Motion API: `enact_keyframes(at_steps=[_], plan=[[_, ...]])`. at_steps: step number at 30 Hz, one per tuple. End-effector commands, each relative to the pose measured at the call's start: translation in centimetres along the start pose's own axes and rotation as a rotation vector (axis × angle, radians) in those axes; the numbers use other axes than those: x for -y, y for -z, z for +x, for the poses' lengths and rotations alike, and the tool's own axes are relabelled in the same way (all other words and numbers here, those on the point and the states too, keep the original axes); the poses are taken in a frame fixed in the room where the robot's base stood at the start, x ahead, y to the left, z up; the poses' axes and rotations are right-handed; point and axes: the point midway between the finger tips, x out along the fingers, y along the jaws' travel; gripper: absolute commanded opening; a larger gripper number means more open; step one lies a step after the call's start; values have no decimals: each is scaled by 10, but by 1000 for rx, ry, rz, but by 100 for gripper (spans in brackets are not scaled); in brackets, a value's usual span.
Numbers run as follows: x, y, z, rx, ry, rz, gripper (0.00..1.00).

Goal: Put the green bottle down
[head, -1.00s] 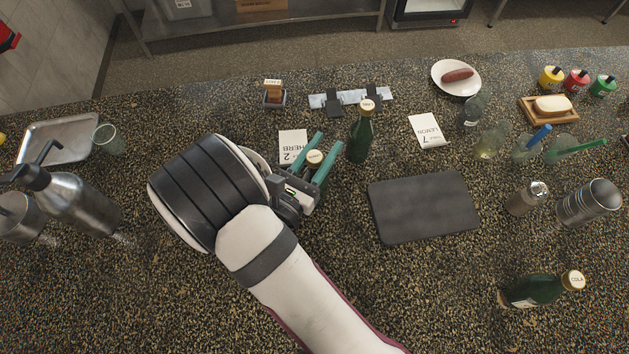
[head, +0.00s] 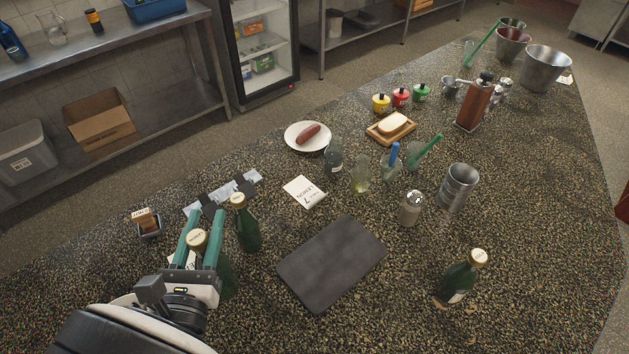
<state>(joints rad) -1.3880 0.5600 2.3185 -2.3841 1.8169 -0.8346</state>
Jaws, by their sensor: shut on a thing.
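My gripper (head: 200,240) is at the lower left of the head view, its two teal fingers shut on a green bottle (head: 228,279) with a pale cap. The fingers and my wrist hide part of this bottle, and I cannot tell whether its base touches the counter. A second green bottle (head: 247,229) stands upright close to its right, beyond the fingers. A third green bottle (head: 457,284) with a pale cap is at the right, apart from the gripper. A white card (head: 182,262) is mostly hidden behind the fingers.
A dark slab (head: 332,262) lies right of the gripper on the speckled counter. A "LEMON 7" card (head: 304,191) lies beyond it, near a sausage plate (head: 296,143), glassware (head: 361,177), a metal shaker (head: 410,209) and a metal cup (head: 458,187). Counter between slab and third bottle is clear.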

Motion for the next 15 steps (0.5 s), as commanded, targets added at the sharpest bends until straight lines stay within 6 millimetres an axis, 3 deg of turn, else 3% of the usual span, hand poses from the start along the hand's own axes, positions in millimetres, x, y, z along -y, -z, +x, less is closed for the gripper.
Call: enact_keyframes(at_steps=[8,15], plan=[[47,4,20,-9,161,6,0],[114,10,37,-21,385,12,0]])
